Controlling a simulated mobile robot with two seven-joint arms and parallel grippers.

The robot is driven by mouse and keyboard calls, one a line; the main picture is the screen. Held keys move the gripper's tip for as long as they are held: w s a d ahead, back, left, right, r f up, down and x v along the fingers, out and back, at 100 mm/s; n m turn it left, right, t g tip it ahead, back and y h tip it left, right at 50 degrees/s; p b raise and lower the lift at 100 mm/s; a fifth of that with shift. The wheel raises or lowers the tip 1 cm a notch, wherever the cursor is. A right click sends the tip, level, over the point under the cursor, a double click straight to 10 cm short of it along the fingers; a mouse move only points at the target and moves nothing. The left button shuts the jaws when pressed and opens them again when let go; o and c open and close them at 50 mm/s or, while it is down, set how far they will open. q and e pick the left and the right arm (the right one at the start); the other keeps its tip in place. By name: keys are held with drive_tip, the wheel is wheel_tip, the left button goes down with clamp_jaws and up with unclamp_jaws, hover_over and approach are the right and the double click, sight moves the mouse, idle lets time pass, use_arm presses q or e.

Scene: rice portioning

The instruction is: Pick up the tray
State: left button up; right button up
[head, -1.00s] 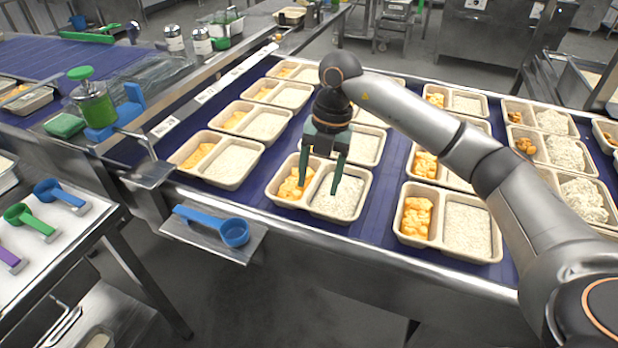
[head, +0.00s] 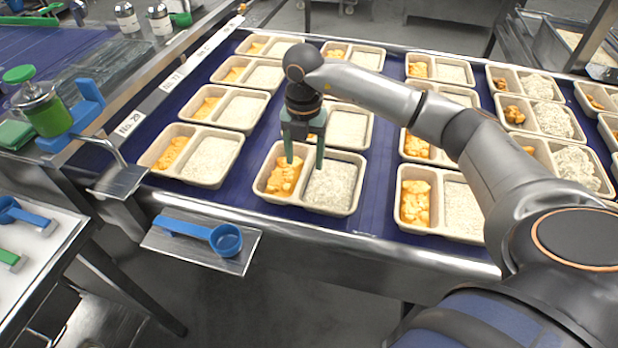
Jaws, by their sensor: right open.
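Several beige two-compartment trays stand in rows on the blue conveyor belt. The tray under my right gripper (head: 305,160) is the front one in the middle row (head: 338,212). It holds orange food in its left compartment and white rice in its right. My right gripper is open and points down, with its two green fingers over the middle of this tray, one on either side of the divider. I cannot tell whether the fingertips touch the tray or the food. My left gripper is not in view.
A front-left tray (head: 190,184) and a front-right tray (head: 433,237) stand on either side, with strips of bare belt between. A blue scoop (head: 226,240) lies on a metal shelf (head: 160,238) at the belt's front edge. A green-topped dispenser (head: 42,112) stands at left.

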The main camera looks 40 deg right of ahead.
sight(304, 172)
wheel_tip(304, 172, down, 5)
drive_tip(key=shift+a+r+p, duration=0.1)
drive_tip(key=shift+a+p, duration=0.05)
drive_tip(key=shift+p, duration=0.2)
clamp_jaws()
idle(0.3)
